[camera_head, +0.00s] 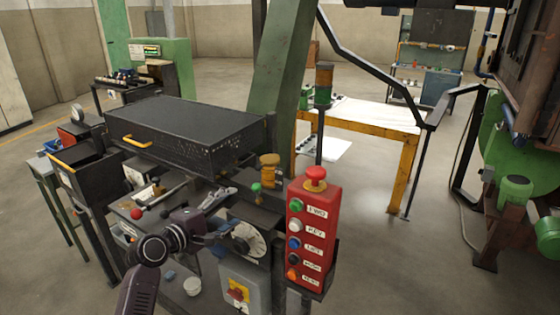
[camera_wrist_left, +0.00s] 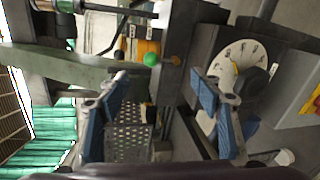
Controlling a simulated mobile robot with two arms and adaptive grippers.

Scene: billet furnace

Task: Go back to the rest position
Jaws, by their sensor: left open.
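My left gripper (camera_head: 226,197) is in front of the furnace bench, at the lower middle of the head view, left of the red button box. In the left wrist view its two blue-padded fingers (camera_wrist_left: 158,78) stand wide apart with nothing between them. The round white dial (camera_head: 243,241) is just below and right of the gripper in the head view; it shows at the right in the wrist view (camera_wrist_left: 238,58). A green-knobbed lever (camera_head: 256,188) stands just beyond the gripper. I cannot tell whether the fingers touch anything. My right gripper is out of view.
The red button box (camera_head: 314,230) stands close on the right, with a signal post (camera_head: 321,110) behind it. A black perforated cover (camera_head: 185,130) tops the bench. A yellow-legged table (camera_head: 370,122) stands behind. Open floor (camera_head: 385,265) lies to the right.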

